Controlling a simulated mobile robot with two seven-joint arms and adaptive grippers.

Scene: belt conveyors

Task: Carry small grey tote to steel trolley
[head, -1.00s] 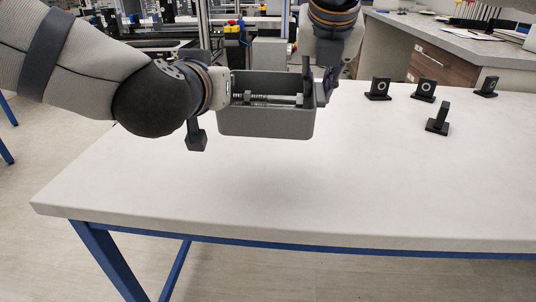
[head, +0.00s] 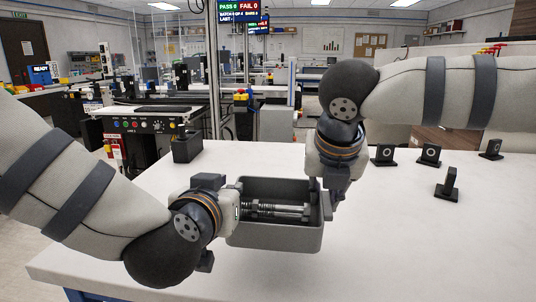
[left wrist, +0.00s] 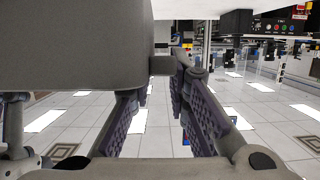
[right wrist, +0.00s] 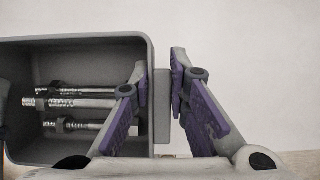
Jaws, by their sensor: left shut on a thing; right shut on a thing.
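The small grey tote (head: 275,238) is an open box with several metal bolts lying in it. It is held level over the white table; I cannot tell how high. My left gripper (head: 232,213) is at its left end, shut on a small tab, which shows in the left wrist view (left wrist: 162,66) beside the tote wall (left wrist: 75,45). My right gripper (head: 320,188) is at the right end, shut on the tab there (right wrist: 162,105); the tote interior with the bolts (right wrist: 70,102) shows beside it. I cannot make out a steel trolley.
Behind are a conveyor machine with a control panel (head: 150,122) and a post (head: 212,80).

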